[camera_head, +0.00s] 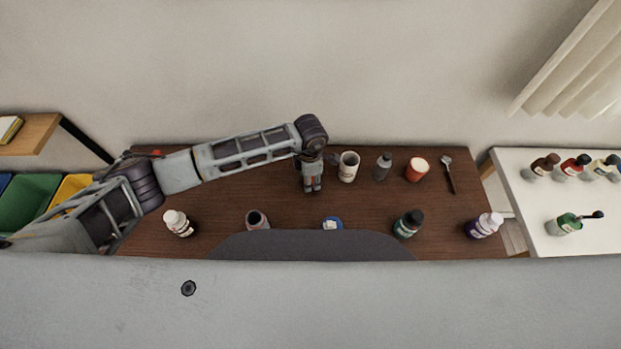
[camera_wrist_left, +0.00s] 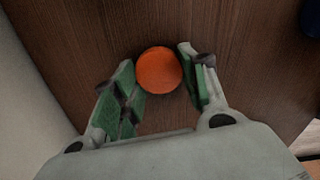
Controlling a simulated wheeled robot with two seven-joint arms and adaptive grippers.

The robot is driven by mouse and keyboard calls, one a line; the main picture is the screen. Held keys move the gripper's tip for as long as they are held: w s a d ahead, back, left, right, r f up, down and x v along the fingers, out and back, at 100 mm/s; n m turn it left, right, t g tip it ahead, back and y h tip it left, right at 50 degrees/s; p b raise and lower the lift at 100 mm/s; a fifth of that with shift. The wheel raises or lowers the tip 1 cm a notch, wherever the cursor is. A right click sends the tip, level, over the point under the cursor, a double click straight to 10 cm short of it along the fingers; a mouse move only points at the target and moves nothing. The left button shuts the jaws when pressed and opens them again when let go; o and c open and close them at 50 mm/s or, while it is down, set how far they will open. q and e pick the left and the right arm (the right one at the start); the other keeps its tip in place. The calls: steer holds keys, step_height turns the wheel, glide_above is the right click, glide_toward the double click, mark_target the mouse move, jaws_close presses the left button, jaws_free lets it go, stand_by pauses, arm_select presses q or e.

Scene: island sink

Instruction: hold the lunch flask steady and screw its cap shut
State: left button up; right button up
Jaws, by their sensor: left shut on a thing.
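My left gripper (camera_head: 313,184) points down at the table's back middle, left of a pale mug. In the left wrist view its green-padded fingers (camera_wrist_left: 163,80) are shut around a round orange thing (camera_wrist_left: 158,70), seen end-on, which looks like a cap. In the head view the gripper hides this thing. I cannot tell whether it sits on a flask body or how it is threaded. No other thing is clearly the lunch flask. A red-orange cylinder (camera_head: 417,169) with a pale top stands farther right. My right gripper is not in view.
On the brown table (camera_head: 270,188) stand the pale mug (camera_head: 348,166), a grey bottle (camera_head: 382,167), a spoon (camera_head: 448,172) and several bottles along the front. A white side table (camera_head: 535,235) holds more bottles at right. The table's middle is mostly clear.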

arm_select(q)
step_height(320, 180, up, 10)
steer(key=b, duration=0.1)
steer(key=shift+f+b, duration=0.25)
steer(key=shift+b, duration=0.1)
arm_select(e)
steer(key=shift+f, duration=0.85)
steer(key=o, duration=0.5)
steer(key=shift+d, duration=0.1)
arm_select(q)
steer(key=shift+a+m, duration=0.1)
steer(key=shift+m, duration=0.2)
